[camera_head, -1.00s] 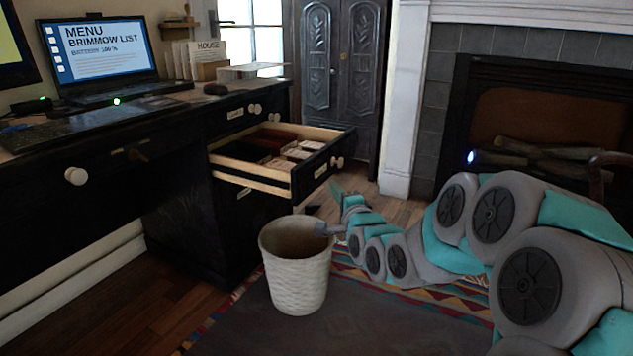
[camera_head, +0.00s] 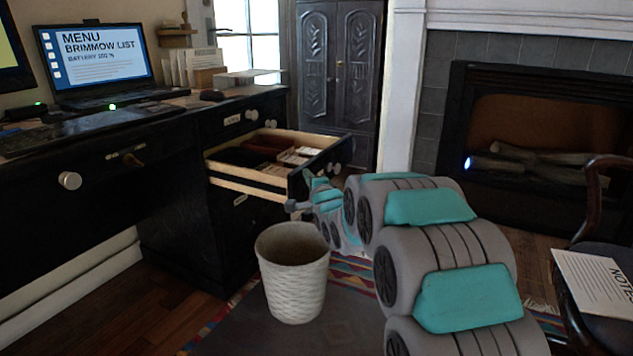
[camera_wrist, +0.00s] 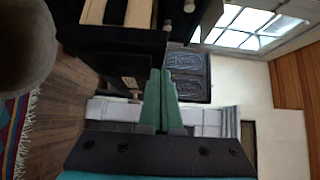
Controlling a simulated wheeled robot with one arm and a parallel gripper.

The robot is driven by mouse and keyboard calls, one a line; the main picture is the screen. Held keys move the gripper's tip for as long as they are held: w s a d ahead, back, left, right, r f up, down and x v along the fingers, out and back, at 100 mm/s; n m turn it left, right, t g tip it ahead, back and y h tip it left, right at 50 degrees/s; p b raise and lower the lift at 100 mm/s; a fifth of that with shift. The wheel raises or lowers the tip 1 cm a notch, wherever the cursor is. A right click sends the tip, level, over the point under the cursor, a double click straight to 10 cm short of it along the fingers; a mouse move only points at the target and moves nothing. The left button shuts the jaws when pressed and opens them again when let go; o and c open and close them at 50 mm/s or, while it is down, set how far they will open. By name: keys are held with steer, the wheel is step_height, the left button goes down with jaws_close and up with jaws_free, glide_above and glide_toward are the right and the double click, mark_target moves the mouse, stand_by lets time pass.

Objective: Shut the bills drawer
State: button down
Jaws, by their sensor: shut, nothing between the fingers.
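The open drawer (camera_head: 235,182) sticks out of the black desk, with papers and dark red items inside. Its dark front has pale round knobs, and whether it carries a bills label cannot be read. My gripper (camera_head: 311,178) is in front of the drawer's front panel, overlapping its lower part in the head view. Whether they touch cannot be told. In the wrist view my gripper (camera_wrist: 160,98) has its two teal fingers together, with nothing between them.
A white wicker basket (camera_head: 293,285) stands on the rug below the drawer. A laptop (camera_head: 98,58) and papers sit on the desk (camera_head: 75,165). A chair (camera_head: 600,255) with a notes sheet (camera_head: 592,283) is at the right, near the fireplace (camera_head: 540,130).

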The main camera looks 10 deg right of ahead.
steer(key=shift+w+a, duration=0.1)
steer(key=shift+a, duration=0.1)
stand_by(0.3)
steer(key=w+a+p, duration=0.1)
steer(key=w+a, duration=0.2)
steer(key=a, duration=0.2)
steer(key=w+a+p, duration=0.1)
steer(key=w+a, duration=0.3)
steer(key=a, duration=0.1)
steer(key=w+a+p, duration=0.1)
steer(key=w+a, duration=0.3)
steer(key=a, duration=0.1)
steer(key=shift+a+r, duration=0.15)
steer(key=shift+a, duration=0.05)
steer(key=w+a+p, duration=0.2)
steer(key=a, duration=0.1)
steer(key=w+a+p, duration=0.5)
steer(key=a, duration=0.2)
steer(key=shift+w+p, duration=0.25)
steer(key=shift+p, duration=0.15)
steer(key=shift+w+a+p, duration=0.45)
steer(key=shift+a+p, duration=0.05)
steer(key=shift+a, duration=0.45)
